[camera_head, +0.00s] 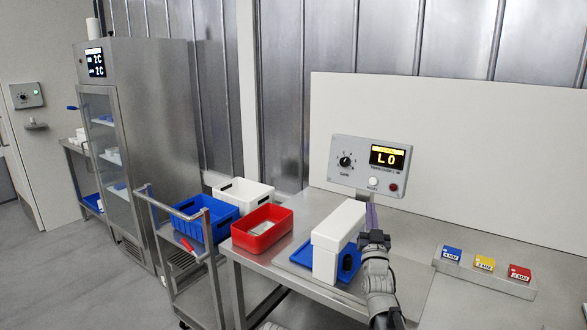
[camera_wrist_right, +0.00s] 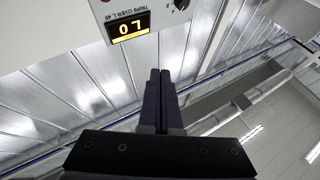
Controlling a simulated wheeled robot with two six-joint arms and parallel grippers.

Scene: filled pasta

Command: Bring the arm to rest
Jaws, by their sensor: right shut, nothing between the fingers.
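My right gripper (camera_head: 371,216) is raised at the right of the steel table, its fingers pointing up beside a white box-shaped machine (camera_head: 328,246). In the right wrist view the two dark fingers (camera_wrist_right: 161,100) are together with nothing between them. The right forearm hangs over the table's front part and hides some of its surface. My left gripper is not in either view.
A blue tray (camera_head: 302,256) lies under the white machine. A red bin (camera_head: 262,228) stands to its left. A control panel (camera_head: 371,166) reads "LO" behind. Blue, yellow and red blocks (camera_head: 484,265) stand right.

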